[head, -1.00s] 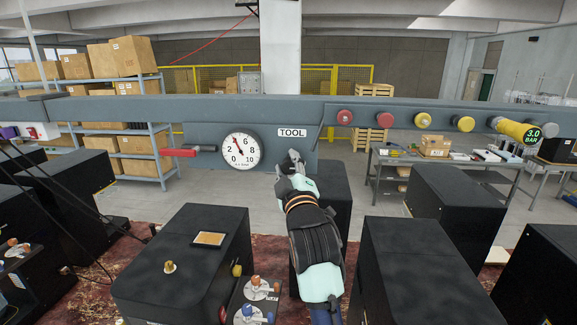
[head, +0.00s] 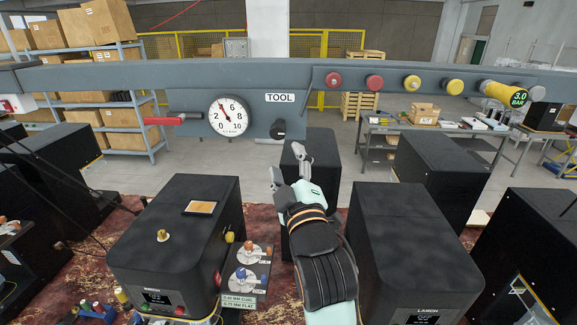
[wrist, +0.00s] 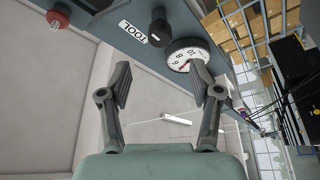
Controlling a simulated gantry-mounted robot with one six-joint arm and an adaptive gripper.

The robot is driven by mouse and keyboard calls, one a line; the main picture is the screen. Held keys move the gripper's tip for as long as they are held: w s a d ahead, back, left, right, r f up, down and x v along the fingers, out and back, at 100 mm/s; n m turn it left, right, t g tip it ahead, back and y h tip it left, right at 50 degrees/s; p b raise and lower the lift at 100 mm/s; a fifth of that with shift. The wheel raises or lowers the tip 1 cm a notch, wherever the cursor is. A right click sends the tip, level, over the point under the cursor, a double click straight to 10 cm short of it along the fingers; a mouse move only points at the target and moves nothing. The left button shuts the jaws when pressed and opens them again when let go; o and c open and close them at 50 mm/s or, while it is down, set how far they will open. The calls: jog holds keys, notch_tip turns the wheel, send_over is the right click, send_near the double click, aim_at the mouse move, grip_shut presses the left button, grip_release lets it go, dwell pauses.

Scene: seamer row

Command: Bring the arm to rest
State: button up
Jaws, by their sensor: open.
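My gripper (head: 288,163) is open and empty in the head view, in front of and below the grey overhead beam (head: 365,90). Its two fingers stand apart in the wrist view (wrist: 160,90), with nothing between them. A black knob (head: 278,129) below the TOOL label (head: 280,98) is just above the fingertips in the head picture, and a gap shows between them. The knob also shows in the wrist view (wrist: 160,30), beyond the fingers. A round gauge (head: 229,116) is left of the knob, its needle pointing up and left.
Black machines stand at the left (head: 175,245) and right (head: 415,250) of my arm. Red and yellow buttons (head: 412,83) and a yellow regulator (head: 503,91) line the beam. A red lever (head: 163,121) sticks out left of the gauge. Open floor lies behind.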

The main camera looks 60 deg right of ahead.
jog(key=shift+s+a+f, duration=0.1)
jog(key=shift+s+a, duration=0.15)
jog(key=shift+a, duration=0.05)
dwell(0.5)
jog(key=w+a+f+t+y, duration=0.1)
jog(key=w+a+f+y, duration=0.25)
jog(key=a, duration=0.35)
jog(key=w+a+f+y, duration=0.2)
jog(key=a+f, duration=0.3)
jog(key=a, duration=0.3)
jog(key=w+a+f+t+y, duration=0.1)
jog(key=w+a+f+y, duration=0.25)
jog(key=a, duration=0.35)
jog(key=s+a+f+y, duration=0.1)
jog(key=a+f+y, duration=0.1)
jog(key=a, duration=0.5)
jog(key=s+a+f+g+y, duration=0.1)
jog(key=s+a+f+y, duration=0.1)
jog(key=a+f, duration=0.3)
jog(key=s+a+f+g+y, duration=0.1)
jog(key=s+a+f+y, duration=0.1)
jog(key=a, duration=0.8)
notch_tip(320, 180, down, 2)
jog(key=shift+y, duration=0.7)
dwell(0.7)
